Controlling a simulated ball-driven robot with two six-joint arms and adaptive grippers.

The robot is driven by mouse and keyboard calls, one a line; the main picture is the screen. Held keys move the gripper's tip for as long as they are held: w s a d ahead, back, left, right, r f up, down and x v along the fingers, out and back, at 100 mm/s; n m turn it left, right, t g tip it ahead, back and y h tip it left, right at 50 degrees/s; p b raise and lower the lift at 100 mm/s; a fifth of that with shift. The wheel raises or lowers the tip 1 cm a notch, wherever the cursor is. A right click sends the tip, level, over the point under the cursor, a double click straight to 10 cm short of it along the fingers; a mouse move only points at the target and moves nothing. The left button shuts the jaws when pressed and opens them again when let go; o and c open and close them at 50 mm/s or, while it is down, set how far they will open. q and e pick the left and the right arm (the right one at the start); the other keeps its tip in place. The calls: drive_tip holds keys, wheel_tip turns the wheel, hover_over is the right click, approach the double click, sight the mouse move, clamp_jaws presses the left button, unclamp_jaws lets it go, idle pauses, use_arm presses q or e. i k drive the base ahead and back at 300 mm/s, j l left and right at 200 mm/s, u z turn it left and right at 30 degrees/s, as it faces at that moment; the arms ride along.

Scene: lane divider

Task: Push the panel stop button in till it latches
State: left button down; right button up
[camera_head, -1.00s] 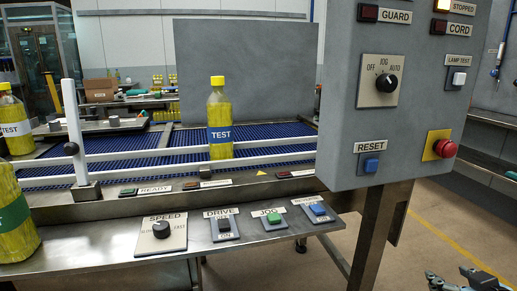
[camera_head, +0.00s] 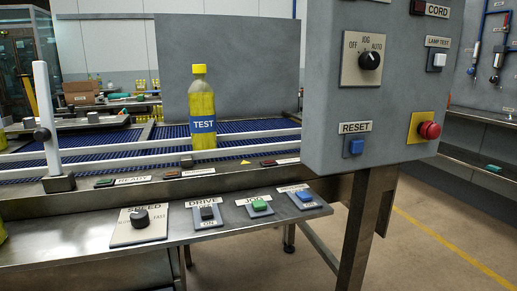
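The panel stop button is a red mushroom head (camera_head: 429,130) on a yellow plate (camera_head: 415,127), low on the right part of the grey control panel (camera_head: 330,90). Its head stands out from the plate. Nothing touches it. Neither of my grippers shows in the head view now.
The panel also carries a blue RESET button (camera_head: 356,147), a black selector knob (camera_head: 369,59) and a white LAMP TEST button (camera_head: 438,61). A yellow TEST bottle (camera_head: 203,110) stands on the blue conveyor (camera_head: 250,127). A metal ledge (camera_head: 80,238) with switches runs below. Floor right of the panel leg is clear.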

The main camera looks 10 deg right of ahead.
sight(434, 131)
drive_tip(key=z, duration=1.4)
